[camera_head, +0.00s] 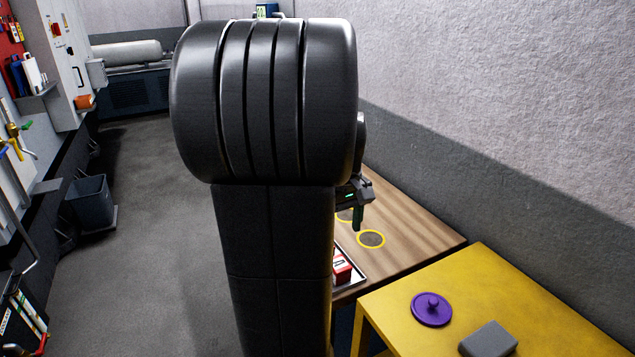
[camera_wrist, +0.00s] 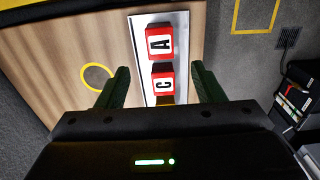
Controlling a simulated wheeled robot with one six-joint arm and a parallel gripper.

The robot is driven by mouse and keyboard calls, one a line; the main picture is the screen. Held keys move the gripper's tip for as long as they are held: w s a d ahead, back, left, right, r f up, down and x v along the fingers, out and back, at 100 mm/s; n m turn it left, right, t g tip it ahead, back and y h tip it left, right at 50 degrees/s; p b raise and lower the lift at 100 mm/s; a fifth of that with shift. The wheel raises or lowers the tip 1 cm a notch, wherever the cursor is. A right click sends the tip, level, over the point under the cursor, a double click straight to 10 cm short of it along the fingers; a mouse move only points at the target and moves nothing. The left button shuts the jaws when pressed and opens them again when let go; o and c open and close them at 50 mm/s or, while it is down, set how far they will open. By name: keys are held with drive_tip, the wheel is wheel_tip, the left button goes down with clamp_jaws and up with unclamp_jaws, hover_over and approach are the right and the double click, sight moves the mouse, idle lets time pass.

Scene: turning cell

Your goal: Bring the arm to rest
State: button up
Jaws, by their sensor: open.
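My gripper (camera_wrist: 158,90) is open in the wrist view, with its two dark green fingers spread apart and nothing between them that I can see held. It hangs over the wooden table. In the head view my gripper (camera_head: 357,212) shows only in part, just right of my own dark arm, which hides the rest. Below the fingers in the wrist view is a white tray (camera_wrist: 139,38) with a red block marked A (camera_wrist: 160,42) and a red block marked C (camera_wrist: 163,84). A further piece below C is mostly hidden by the gripper body.
The wooden table (camera_head: 425,232) bears yellow rings (camera_head: 371,231). A yellow table (camera_head: 392,318) stands in front at right with a purple lid (camera_head: 431,309) and a grey block (camera_head: 488,340). A wall is close on the right. Grey floor (camera_head: 150,230) is free at left, near a dark bin (camera_head: 91,203).

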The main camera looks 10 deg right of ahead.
wheel_tip(320, 180, down, 11)
drive_tip(key=shift+f+b, duration=0.1)
drive_tip(key=shift+b, duration=0.2)
drive_tip(key=shift+r, duration=1.7)
drive_tip(key=shift+f, duration=0.1)
